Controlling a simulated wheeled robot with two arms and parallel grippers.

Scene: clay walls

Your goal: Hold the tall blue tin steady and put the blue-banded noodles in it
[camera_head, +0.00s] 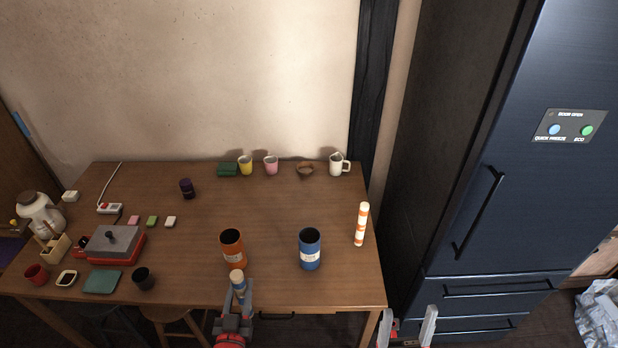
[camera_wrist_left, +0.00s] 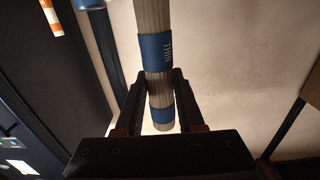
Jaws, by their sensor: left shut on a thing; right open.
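The tall blue tin (camera_head: 310,252) stands upright on the table, right of centre and near the front edge, with a pale label and an open dark top. No gripper touches it. My left gripper (camera_head: 238,298) is shut on the blue-banded noodles (camera_head: 237,276), a pale bundle with blue bands, at the table's front edge, left of the blue tin. In the left wrist view the bundle (camera_wrist_left: 153,20) stands between the fingers (camera_wrist_left: 160,85). My right gripper (camera_head: 408,326) is open and empty, off the table's front right corner.
An orange tin (camera_head: 232,252) stands just behind the left gripper. A dark cup (camera_head: 144,279) and a red-based appliance (camera_head: 115,245) are at left. Mugs line the back. A dark fridge (camera_head: 500,200) stands right of the table.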

